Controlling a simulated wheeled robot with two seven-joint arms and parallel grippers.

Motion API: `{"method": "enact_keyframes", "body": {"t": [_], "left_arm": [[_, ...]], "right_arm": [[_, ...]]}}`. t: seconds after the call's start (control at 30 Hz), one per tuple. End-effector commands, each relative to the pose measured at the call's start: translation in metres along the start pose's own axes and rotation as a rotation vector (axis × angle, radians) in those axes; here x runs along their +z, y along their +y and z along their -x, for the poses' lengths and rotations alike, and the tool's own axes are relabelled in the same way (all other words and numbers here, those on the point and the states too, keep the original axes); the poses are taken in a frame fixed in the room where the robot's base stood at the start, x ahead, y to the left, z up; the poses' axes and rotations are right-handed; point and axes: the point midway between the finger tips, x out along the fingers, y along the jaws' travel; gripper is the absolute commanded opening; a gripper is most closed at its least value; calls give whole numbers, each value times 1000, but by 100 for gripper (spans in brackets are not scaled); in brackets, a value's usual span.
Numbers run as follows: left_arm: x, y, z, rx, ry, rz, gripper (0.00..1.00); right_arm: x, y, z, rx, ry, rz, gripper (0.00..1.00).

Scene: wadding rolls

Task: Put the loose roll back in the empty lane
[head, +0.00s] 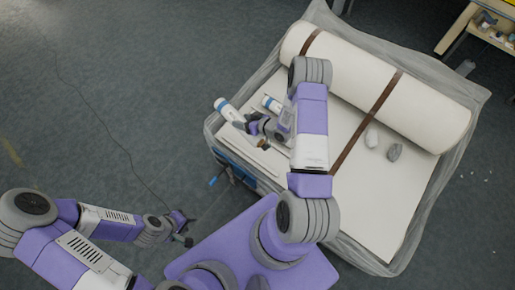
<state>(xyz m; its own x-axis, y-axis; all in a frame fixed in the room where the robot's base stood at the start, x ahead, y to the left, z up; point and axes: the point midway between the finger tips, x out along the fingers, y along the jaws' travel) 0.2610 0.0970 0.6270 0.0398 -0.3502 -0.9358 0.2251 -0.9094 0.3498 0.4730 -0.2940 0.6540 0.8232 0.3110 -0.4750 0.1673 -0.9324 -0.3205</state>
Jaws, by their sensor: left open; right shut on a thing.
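A small white roll with a blue band (225,107) slants at the left edge of the wrapped pallet. My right gripper (247,125) is shut on its lower right end, which the fingers partly hide. A second white roll with a blue band (270,103) lies just to the right, partly hidden by my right arm. Pale flat pieces (262,157) lie below the gripper; I cannot make out an empty lane there. My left gripper (184,229) is open and empty, low over the floor, away from the rolls.
A large cream roll (425,104) with brown straps (381,94) lies along the back of the plastic-wrapped pallet (385,265). Two grey lumps, one pale (371,138) and one darker (395,152), sit before it. A wooden shelf (463,25) stands top right.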

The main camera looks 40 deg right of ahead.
Motion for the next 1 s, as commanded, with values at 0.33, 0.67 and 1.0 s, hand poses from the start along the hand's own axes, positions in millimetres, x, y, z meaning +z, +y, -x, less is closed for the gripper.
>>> {"method": "enact_keyframes", "body": {"t": [0.33, 0.67, 1.0], "left_arm": [[0, -1, -4, 0, 1, 0, 43], [-1, -8, -22, 0, 1, 0, 43], [-2, -12, -32, 0, 1, 0, 43]], "right_arm": [[66, 56, 32, -131, -45, 73, 12], [114, 76, 13, -147, -50, 82, 12], [138, 85, -2, -146, -50, 82, 12]]}}
